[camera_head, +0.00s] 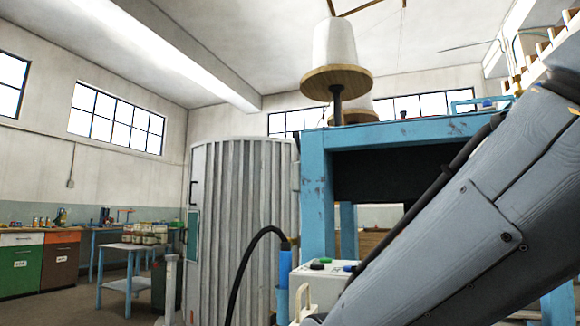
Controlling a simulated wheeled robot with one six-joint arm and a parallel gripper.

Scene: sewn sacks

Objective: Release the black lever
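I cannot clearly make out a black lever. A long black rod (432,192) runs diagonally along the upper edge of the large grey link at the right; I cannot tell whether it is a lever or part of the arm. The blue machine frame (317,190) stands behind it, with a dark panel under its top.
A white thread cone (334,42) stands on a wooden disc above the frame. A black hose (243,262) curves beside a ribbed grey cabinet (231,225). A small blue table (127,281) with jars and a green cabinet (20,268) stand at left. Floor between them is partly clear.

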